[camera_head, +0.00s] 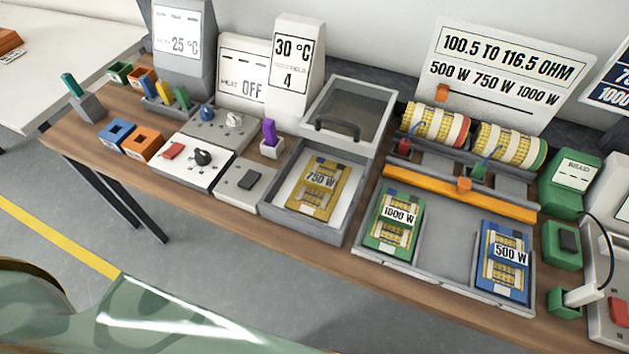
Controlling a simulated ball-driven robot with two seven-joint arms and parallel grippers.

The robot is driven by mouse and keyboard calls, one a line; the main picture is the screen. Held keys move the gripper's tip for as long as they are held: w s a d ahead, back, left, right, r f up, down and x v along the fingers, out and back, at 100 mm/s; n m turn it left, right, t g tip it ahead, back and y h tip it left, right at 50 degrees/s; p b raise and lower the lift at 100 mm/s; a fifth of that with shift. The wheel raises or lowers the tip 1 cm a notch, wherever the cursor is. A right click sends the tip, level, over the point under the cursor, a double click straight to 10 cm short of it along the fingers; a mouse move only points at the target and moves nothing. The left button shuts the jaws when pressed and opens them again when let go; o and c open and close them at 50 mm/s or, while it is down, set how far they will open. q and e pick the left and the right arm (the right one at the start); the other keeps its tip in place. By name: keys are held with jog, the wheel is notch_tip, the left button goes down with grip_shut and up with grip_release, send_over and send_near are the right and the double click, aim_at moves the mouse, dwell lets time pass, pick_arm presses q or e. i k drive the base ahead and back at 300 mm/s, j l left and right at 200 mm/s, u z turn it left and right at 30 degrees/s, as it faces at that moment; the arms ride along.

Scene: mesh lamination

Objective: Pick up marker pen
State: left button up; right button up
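No object is labelled as the marker pen. A purple pen-like stick (269,132) stands upright in a small white holder (271,150), left of the grey lidded tray. A teal pen-like stick (71,84) leans in a grey block (87,107) at the far left of the table. I cannot tell for sure which of them is the marker pen. Neither of my grippers is in view, and nothing touches either stick.
The wooden table (228,223) is crowded. A grey tray (294,220) with a raised lid holds a yellow 750 W panel (319,187). Green 1000 W (393,220) and blue 500 W (503,262) panels lie farther right. Tall displays (297,70) stand behind the purple stick.

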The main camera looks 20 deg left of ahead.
aim_at(269, 124)
jog(key=j+z, duration=0.15)
jog(key=j, duration=0.2)
jog(key=k+j+z, duration=0.15)
jog(key=j, duration=0.2)
jog(key=k+j+z, duration=0.2)
jog(key=j, duration=0.15)
jog(key=j+z, duration=0.15)
jog(key=j, duration=0.2)
jog(key=k, duration=0.05)
